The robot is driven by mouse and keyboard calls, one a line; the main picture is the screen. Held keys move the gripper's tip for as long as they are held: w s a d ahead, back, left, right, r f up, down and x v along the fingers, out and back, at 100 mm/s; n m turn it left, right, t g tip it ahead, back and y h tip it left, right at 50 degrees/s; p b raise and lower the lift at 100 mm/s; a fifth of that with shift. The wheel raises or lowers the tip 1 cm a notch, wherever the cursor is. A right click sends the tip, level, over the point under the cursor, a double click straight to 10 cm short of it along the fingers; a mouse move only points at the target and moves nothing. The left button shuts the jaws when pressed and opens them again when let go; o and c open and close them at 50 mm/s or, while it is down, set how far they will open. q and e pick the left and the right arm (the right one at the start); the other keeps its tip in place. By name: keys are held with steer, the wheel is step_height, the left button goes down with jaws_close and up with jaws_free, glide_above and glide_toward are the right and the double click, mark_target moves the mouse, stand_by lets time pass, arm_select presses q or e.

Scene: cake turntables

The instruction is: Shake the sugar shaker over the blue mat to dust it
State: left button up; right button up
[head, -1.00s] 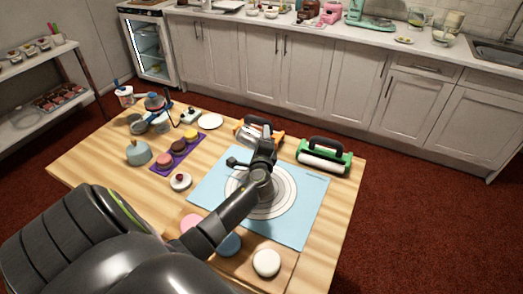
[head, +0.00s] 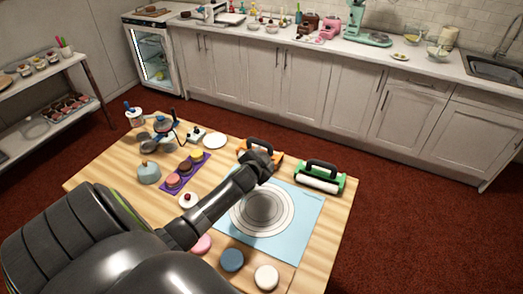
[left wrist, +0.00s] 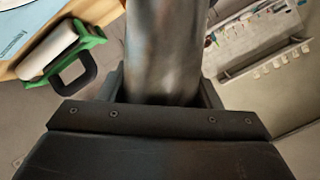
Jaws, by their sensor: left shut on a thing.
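The blue mat (head: 306,228) lies on the wooden table with a round pattern of grey and white rings on it. My left gripper (head: 263,163) is above the far edge of the mat. In the left wrist view it is shut on a grey metallic cylinder (left wrist: 164,45), which looks like the sugar shaker. The shaker's ends are out of that view, and in the head view my gripper and arm hide it. A corner of the mat (left wrist: 12,30) shows in the left wrist view. My right gripper is in neither view.
A green roller tool (head: 320,178) and an orange one (head: 246,154) stand behind the mat. A purple tray (head: 200,171) of small cakes lies left of it. Pink, blue (head: 232,260) and white (head: 266,277) discs lie at the front. The table's right edge strip is clear.

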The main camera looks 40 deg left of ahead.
arm_select(q)
steer(key=shift+r+n+h+p, duration=0.55)
steer(key=shift+n+h+p, duration=0.25)
steer(key=shift+n+p, duration=0.15)
steer(key=shift+n+t+h, duration=0.3)
steer(key=shift+n+h, duration=0.05)
steer(key=shift+h, duration=0.05)
steer(key=shift+f+n+h+b, duration=0.1)
steer(key=shift+n+h+b, duration=0.3)
steer(key=shift+n+b, duration=0.3)
steer(key=shift+b, duration=0.4)
steer(key=shift+r, duration=0.3)
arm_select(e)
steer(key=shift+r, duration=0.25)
